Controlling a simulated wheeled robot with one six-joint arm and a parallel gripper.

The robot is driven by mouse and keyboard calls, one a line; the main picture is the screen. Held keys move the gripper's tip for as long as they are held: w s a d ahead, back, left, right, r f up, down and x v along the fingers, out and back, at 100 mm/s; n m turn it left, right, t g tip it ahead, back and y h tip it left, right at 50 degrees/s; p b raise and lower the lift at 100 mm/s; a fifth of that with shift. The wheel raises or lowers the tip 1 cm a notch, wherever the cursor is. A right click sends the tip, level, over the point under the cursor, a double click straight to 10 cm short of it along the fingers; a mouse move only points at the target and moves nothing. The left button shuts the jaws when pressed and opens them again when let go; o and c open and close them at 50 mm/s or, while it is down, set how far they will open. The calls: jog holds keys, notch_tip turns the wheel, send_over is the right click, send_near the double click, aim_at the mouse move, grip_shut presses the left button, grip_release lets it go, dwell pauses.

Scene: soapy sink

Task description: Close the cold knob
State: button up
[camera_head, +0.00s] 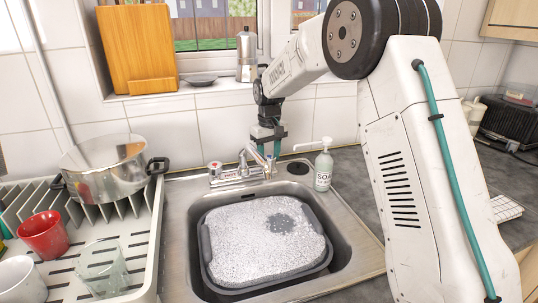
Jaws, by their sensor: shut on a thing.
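The chrome faucet (241,170) stands at the back edge of the sink. A red-marked knob (214,168) is at its left end. My gripper (269,150) reaches down at the faucet's right end and is shut on the cold knob there. The fingers hide most of that knob, so I cannot tell how far it is turned. The faucet's spout points toward the basin. I cannot make out clearly whether water runs from it.
The sink (178,240) holds a grey tub (206,250) full of foam with one darker patch. A soap bottle (323,168) stands just right of my gripper. A pot (103,172), a red cup (44,234) and a glass (103,268) are on the drying rack at left.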

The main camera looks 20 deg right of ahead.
aim_at(269, 156)
dwell(0.4)
jog(key=o, duration=1)
notch_tip(269, 156, up, 8)
jog(key=shift+f, duration=0.2)
jog(key=shift+r, duration=0.15)
